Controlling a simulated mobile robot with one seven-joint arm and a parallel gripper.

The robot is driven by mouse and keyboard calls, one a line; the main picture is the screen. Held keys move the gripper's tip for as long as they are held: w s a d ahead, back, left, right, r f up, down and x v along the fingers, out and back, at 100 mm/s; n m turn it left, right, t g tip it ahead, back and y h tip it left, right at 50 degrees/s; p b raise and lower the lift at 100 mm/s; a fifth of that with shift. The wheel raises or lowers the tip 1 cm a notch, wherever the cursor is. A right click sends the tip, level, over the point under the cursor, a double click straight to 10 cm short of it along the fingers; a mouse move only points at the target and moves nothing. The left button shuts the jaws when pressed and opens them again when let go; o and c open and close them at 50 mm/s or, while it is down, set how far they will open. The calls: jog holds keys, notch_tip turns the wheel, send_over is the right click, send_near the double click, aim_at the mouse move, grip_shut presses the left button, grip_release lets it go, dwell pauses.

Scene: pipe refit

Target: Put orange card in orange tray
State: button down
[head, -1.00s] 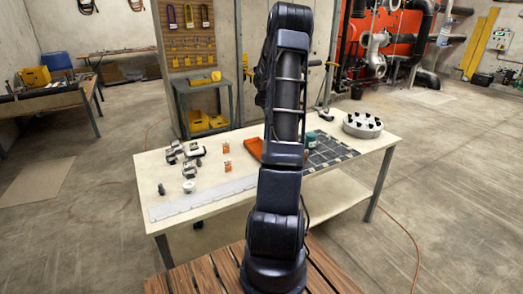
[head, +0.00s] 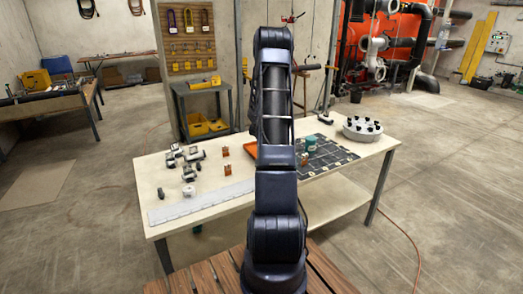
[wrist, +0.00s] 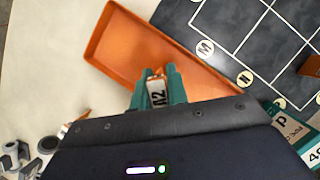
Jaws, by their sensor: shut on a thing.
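The orange tray (wrist: 160,48) lies on the table below my gripper in the wrist view. Only a sliver of the tray (head: 250,149) shows beside my arm in the head view. My gripper (wrist: 157,90), with teal fingers, is shut on a small card (wrist: 157,95) with a white face marked "A2" and an orange edge. It holds the card over the tray's near side; the height above the tray is unclear. In the head view my arm hides the gripper and the held card. Two other orange cards (head: 226,151) stand on the table left of the tray.
A dark gridded mat (head: 330,152) with round letter markers lies right of the tray. An orange-brown piece (wrist: 311,67) and a teal container (head: 312,143) are on it. A round grey holder (head: 362,128) stands at the far right. Grey-white fittings (head: 190,155) lie at the left.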

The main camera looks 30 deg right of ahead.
jog(key=shift+f, duration=2.65)
jog(key=shift+f, duration=0.1)
jog(key=c, duration=1.4)
grip_release()
